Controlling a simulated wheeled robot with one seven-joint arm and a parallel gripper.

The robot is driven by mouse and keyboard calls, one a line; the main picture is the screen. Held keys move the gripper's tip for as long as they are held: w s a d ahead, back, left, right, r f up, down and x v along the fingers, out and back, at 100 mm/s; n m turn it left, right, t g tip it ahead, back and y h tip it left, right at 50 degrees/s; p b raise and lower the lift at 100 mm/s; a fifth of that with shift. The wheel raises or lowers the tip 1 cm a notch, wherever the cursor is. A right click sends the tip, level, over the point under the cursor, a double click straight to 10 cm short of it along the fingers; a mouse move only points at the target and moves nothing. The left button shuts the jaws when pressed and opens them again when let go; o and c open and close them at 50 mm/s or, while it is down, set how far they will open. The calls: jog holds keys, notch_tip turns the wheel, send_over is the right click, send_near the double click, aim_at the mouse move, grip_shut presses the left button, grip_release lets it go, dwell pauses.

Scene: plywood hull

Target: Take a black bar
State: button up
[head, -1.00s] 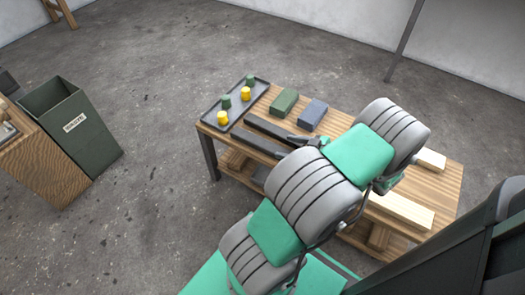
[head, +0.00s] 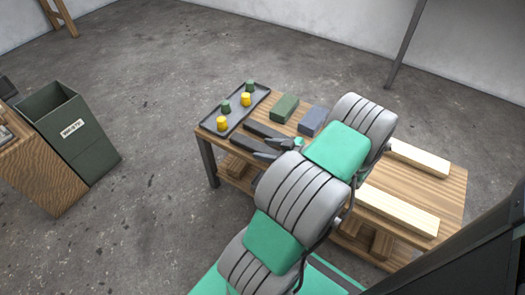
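Two black bars lie side by side on the wooden workbench (head: 440,185), just right of a dark tray. The upper black bar (head: 258,129) is partly hidden at its right end by my arm. The lower black bar (head: 244,139) runs nearly parallel to it, nearer the bench's front edge. My gripper (head: 268,151), dark and small in this view, is at the right end of the lower bar. I cannot tell whether it touches the bar or is above it. My arm hides part of the gripper, and its finger opening is unclear.
The dark tray (head: 213,131) holds green and yellow pieces. A green block (head: 284,107) and a blue-grey block (head: 312,120) lie behind the bars. Pale wood bars (head: 400,211) lie on the right. A dark green bin (head: 75,130) stands left, with clear floor between.

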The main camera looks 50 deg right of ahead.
grip_shut()
dwell(0.4)
